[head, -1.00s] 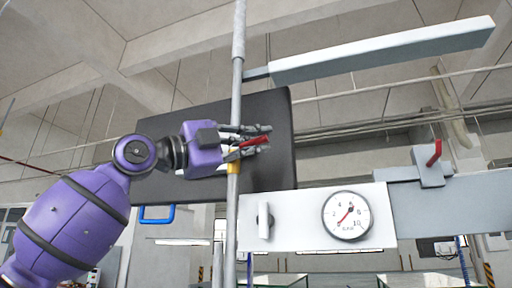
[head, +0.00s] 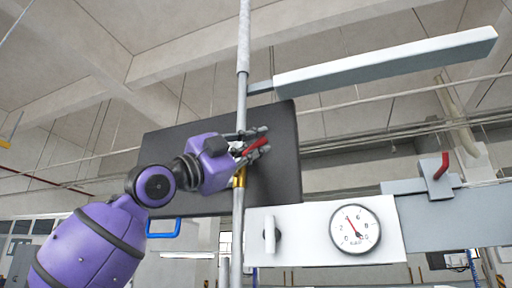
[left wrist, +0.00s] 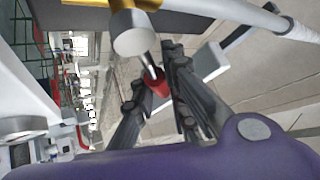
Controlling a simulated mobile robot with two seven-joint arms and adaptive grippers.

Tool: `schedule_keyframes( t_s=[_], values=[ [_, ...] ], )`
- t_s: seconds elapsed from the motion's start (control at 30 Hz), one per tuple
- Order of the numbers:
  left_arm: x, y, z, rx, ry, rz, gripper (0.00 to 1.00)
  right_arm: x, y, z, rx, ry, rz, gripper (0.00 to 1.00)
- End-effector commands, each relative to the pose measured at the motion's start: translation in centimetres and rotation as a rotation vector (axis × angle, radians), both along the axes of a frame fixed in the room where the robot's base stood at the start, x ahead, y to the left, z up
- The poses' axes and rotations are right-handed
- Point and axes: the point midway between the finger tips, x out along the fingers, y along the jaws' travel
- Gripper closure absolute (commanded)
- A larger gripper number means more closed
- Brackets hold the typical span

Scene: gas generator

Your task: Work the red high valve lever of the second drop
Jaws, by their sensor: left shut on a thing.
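The red valve lever (head: 256,146) sits on a thin vertical pipe (head: 239,115), just above a brass-coloured valve body (head: 239,178), in front of a dark panel. My left gripper (head: 262,138) reaches in from the left, its grey fingers closed around the lever, which tilts up to the right. In the left wrist view the red lever (left wrist: 156,84) shows between the two fingers (left wrist: 155,90), beside the round metal valve end (left wrist: 134,42). My fingers cover part of the lever. My right gripper is not in view.
A white panel with a round gauge (head: 355,230) and a white handle (head: 269,236) lies below right. Another red lever (head: 441,165) stands on a grey box farther right. A long grey-white beam (head: 385,63) juts out above. The dark panel (head: 285,150) is close behind my fingers.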

Motion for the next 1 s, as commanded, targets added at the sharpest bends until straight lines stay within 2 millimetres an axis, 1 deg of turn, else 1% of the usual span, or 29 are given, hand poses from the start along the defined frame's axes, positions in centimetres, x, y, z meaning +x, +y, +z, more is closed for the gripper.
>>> schedule_keyframes(
  t_s=[0.03, 0.13, 0.17, 0.27, 0.3, 0.57, 0.67, 0.77, 1.0],
  values=[
    [-0.2, 0.1, 0.3, -0.002, -0.007, 0.002, 1.00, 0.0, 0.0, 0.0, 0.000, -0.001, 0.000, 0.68],
    [-0.3, 0.1, 0.4, -0.002, -0.007, 0.002, 1.00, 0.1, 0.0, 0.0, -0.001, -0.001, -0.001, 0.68],
    [-0.3, 0.1, 0.4, -0.002, -0.007, 0.002, 0.83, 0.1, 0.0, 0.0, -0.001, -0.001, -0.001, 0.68],
    [-0.2, 0.1, 0.3, -0.001, -0.006, 0.001, 0.70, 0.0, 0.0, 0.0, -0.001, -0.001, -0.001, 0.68],
    [-0.2, 0.1, 0.3, -0.001, -0.006, 0.002, 0.68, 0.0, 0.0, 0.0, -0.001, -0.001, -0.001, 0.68],
    [-0.1, 0.1, 0.1, 0.000, -0.002, 0.001, 0.68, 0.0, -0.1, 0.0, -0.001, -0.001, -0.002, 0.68],
    [-0.3, 0.4, -0.1, 0.001, -0.002, 0.002, 0.68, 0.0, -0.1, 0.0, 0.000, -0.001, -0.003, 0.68],
    [-0.8, 1.2, -0.8, 0.002, -0.001, 0.002, 0.68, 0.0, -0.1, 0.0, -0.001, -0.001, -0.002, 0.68],
    [-3.3, 4.7, -3.5, 0.002, -0.003, 0.006, 0.68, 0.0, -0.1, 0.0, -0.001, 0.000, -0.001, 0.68]
  ],
)
